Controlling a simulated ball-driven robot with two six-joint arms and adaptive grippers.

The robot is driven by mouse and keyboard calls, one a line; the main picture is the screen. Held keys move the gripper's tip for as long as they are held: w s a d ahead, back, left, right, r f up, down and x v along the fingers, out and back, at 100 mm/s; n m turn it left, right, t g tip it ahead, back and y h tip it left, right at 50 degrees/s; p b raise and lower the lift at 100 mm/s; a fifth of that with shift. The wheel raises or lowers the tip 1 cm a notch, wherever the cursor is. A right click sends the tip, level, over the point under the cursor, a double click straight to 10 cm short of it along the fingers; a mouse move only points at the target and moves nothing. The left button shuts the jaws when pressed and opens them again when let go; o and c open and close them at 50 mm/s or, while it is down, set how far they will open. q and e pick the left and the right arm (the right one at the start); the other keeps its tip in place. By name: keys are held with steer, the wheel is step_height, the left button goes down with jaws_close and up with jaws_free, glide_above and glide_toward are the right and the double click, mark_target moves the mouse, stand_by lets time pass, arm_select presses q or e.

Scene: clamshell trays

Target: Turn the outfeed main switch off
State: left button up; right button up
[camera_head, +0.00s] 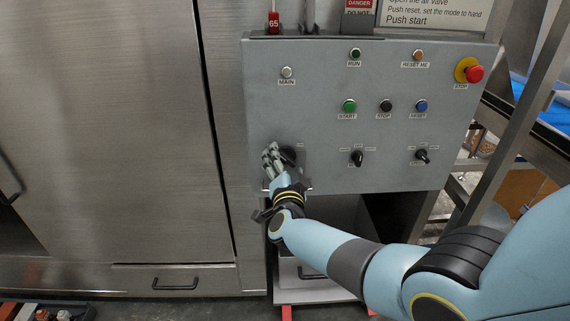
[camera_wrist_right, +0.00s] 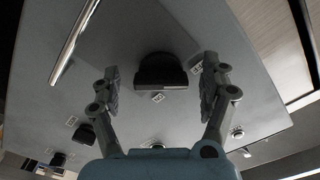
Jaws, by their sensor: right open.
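The main switch, a large black rotary knob (camera_head: 289,155), sits at the lower left of the grey control panel (camera_head: 320,120). My right gripper (camera_head: 272,157) is in front of the panel and partly covers the knob and its plate in the head view. In the right wrist view the black knob (camera_wrist_right: 160,72) lies between the two spread fingers, with a gap on each side. The right gripper is open and empty. The knob's setting is hard to read. My left gripper is not in view.
Two small selector switches (camera_head: 357,158) (camera_head: 422,156) sit right of the main knob. Start (camera_head: 349,106), stop (camera_head: 386,106) and reset (camera_head: 421,106) buttons are above them. A red emergency stop (camera_head: 474,73) is at the upper right. A steel cabinet (camera_head: 110,130) stands left.

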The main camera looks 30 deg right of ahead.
steer(key=v, duration=1.2)
steer(key=shift+s+d+f, duration=0.1)
steer(key=s+f+n+g+y+b, duration=0.1)
steer(key=s+f+n+y+b, duration=0.15)
steer(key=s+f+b, duration=0.65)
steer(key=s+f+n+g+y, duration=0.2)
steer(key=f+n, duration=0.2)
steer(key=f, duration=1.1)
steer(key=s+f+n+g+y+b, duration=0.1)
steer(key=s+f+n+y+b, duration=0.35)
steer(key=f, duration=0.65)
steer(key=s+f+n+g+b, duration=0.1)
steer(key=s+f+g, duration=0.2)
steer(key=s+f, duration=0.3)
steer(key=s+d+f+n+g+b, duration=0.1)
steer(key=s+f+g, duration=0.3)
steer(key=s, duration=1)
steer(key=s+f+n+g+b, duration=0.2)
steer(key=s+f+g, duration=0.1)
steer(key=s+f, duration=0.5)
steer(key=s, duration=0.2)
steer(key=shift+s+d+f+n, duration=0.15)
steer(key=shift+s+n, duration=0.15)
